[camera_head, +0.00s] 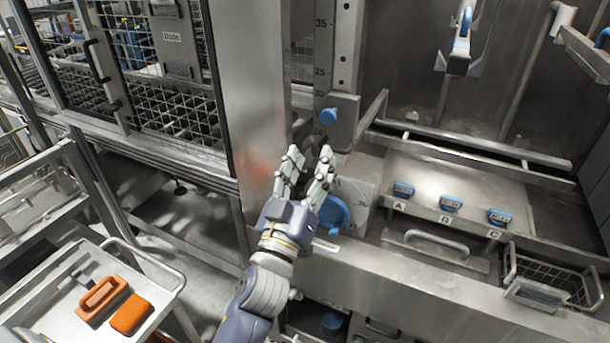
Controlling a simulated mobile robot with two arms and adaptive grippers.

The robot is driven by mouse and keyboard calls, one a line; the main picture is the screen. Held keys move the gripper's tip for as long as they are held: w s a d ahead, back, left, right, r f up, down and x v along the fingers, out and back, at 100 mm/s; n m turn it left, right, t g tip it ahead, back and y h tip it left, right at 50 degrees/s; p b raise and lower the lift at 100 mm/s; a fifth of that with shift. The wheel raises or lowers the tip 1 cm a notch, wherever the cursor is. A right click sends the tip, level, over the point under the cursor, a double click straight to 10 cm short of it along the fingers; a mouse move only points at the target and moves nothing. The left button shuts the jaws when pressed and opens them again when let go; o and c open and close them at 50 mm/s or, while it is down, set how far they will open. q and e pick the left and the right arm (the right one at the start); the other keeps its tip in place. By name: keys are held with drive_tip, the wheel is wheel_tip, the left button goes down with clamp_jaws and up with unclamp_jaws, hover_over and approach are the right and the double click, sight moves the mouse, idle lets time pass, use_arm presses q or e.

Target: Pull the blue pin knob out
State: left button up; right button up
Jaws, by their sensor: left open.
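A small blue pin knob (328,116) sticks out of the upright steel column (331,60) with the number scale, at upper middle. My left gripper (309,156) comes up from below and is open and empty. Its fingertips are just below the knob in the picture and look apart from it; the depth between them is hard to judge. A larger round blue knob (334,214) is on the machine front, to the right of my gripper and partly hidden by it. My right gripper is not in view.
Three blue knobs marked A (403,189), B (451,203) and C (499,217) are at right, above a grey handle (437,242). A wire basket (547,278) hangs at right. A tray (60,325) with an orange brush and orange block is at lower left.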

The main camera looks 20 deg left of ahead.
use_arm(q)
drive_tip(key=v, duration=0.2)
drive_tip(key=shift+s+f, duration=0.1)
drive_tip(key=shift+s, duration=0.3)
drive_tip(key=w+d+f+m+g+h+b, duration=0.1)
drive_tip(key=w+d+f+g, duration=0.15)
drive_tip(key=f, duration=1.15)
drive_tip(key=w+d+f+m+g+h, duration=0.15)
drive_tip(key=f+g, duration=0.25)
drive_tip(key=f, duration=1)
drive_tip(key=s+f+m+g+b, duration=0.15)
drive_tip(key=s+f, duration=0.35)
drive_tip(key=f, duration=0.7)
drive_tip(key=s+f+g, duration=0.3)
drive_tip(key=s+f, duration=0.1)
drive_tip(key=f, duration=0.7)
drive_tip(key=s+a+f+m+g, duration=0.25)
drive_tip(key=s+f+g, duration=0.35)
drive_tip(key=s+f, duration=1.25)
drive_tip(key=s+a+f+g, duration=0.2)
drive_tip(key=s+f, duration=0.2)
drive_tip(key=s, duration=0.5)
drive_tip(key=s+a+f+g+b, duration=0.1)
drive_tip(key=s+f, duration=0.3)
drive_tip(key=s, duration=0.6)
drive_tip(key=shift+a+f+g+y+b, duration=0.3)
drive_tip(key=shift+a+g+y, duration=0.15)
drive_tip(key=shift+a+g, duration=0.25)
